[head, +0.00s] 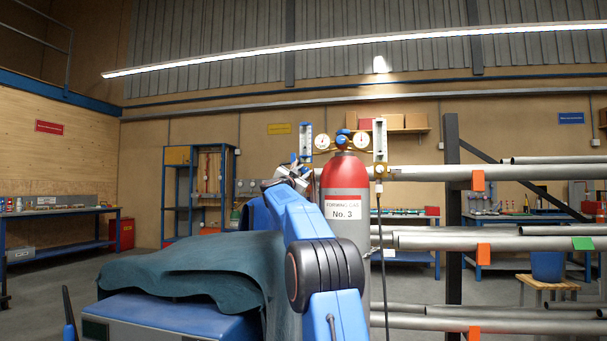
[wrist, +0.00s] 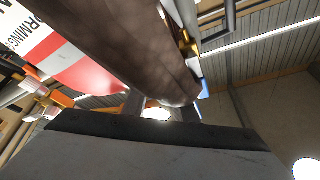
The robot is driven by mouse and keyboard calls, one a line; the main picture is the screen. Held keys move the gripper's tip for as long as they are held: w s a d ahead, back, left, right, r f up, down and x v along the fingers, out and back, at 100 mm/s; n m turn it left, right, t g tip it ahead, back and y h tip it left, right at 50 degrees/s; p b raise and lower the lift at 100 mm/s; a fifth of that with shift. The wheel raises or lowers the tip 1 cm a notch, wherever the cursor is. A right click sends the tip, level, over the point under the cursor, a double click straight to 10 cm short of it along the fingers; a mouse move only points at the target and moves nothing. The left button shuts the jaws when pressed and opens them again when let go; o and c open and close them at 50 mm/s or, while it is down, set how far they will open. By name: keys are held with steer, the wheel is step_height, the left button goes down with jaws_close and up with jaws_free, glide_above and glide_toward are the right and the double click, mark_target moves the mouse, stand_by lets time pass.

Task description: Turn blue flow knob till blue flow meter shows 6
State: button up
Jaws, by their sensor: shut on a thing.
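A gas cylinder (head: 344,195) with a red top and a "No. 3" label stands upright near the centre of the head view. The left flow meter (head: 306,140), a bluish upright tube, stands left of the round gauges. My gripper (head: 297,167) is at the foot of this meter, shut on what appears to be its blue flow knob. The jaws hide the knob, and the meter's reading is too small to make out. In the wrist view the jaws (wrist: 160,110) are partly hidden behind a dark rounded shape. The cylinder's red shoulder (wrist: 92,76) shows at upper left.
A second flow meter (head: 380,140) stands right of the gauges (head: 322,142). A black hose (head: 382,260) hangs beside the cylinder. A rack of long metal pipes (head: 500,242) fills the right. A dark green cloth (head: 190,268) lies at front left.

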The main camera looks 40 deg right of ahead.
stand_by(0.3)
steer(key=o, duration=1)
steer(key=shift+o, duration=0.2)
steer(key=v, duration=1.7)
steer(key=shift+s, duration=0.15)
steer(key=shift+a+f, duration=0.1)
steer(key=shift+a, duration=0.05)
